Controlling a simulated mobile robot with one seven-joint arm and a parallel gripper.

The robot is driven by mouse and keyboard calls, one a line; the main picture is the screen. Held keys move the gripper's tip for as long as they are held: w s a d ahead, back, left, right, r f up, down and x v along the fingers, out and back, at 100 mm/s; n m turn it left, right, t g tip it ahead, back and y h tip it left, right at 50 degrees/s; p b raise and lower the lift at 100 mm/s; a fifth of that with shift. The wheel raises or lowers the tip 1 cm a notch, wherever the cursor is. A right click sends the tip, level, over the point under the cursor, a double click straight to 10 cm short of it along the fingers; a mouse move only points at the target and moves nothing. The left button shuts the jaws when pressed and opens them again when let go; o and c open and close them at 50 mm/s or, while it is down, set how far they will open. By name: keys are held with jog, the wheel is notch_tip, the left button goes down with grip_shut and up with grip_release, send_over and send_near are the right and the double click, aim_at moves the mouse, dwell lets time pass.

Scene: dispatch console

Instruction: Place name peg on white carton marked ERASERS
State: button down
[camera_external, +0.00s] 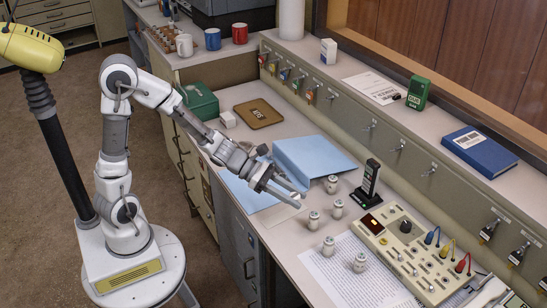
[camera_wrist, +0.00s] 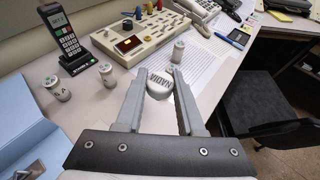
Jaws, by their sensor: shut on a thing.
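My gripper (camera_external: 291,197) reaches over the desk near the blue folder. In the wrist view its fingers (camera_wrist: 160,103) are shut on a name peg (camera_wrist: 159,83), a pale round piece with dark lettering that reads upside down, perhaps NADIA. The peg in the grip is hard to make out in the external view. Several similar pegs stand upright on the desk, such as one front right (camera_external: 360,262) and one at the left of the wrist view (camera_wrist: 57,88).
A beige console (camera_external: 415,259) and a black handset (camera_external: 371,178) stand right of the pegs. The blue folder (camera_external: 312,158) lies behind my gripper. A green radio (camera_external: 418,93) and blue binder (camera_external: 479,151) sit on the ledge.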

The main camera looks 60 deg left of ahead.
jog(key=w+a+n+t+y, duration=0.3)
jog(key=w+a, duration=0.5)
jog(key=a, duration=0.5)
jog(key=n+t+y, duration=0.3)
jog(key=n+y, duration=0.5)
jog(key=y, duration=0.1)
send_over(227, 116)
jog(key=f, duration=0.2)
jog(key=f+b, duration=0.1)
jog(key=shift+d+f, duration=0.25)
jog(key=shift+d, duration=0.05)
jog(key=shift+a+f+g, duration=0.3)
jog(key=shift+a+f, duration=0.05)
jog(key=shift+f+b, duration=1)
jog(key=shift+f, duration=0.85)
jog(key=shift+f, duration=0.2)
jog(key=c, duration=0.5)
grip_release()
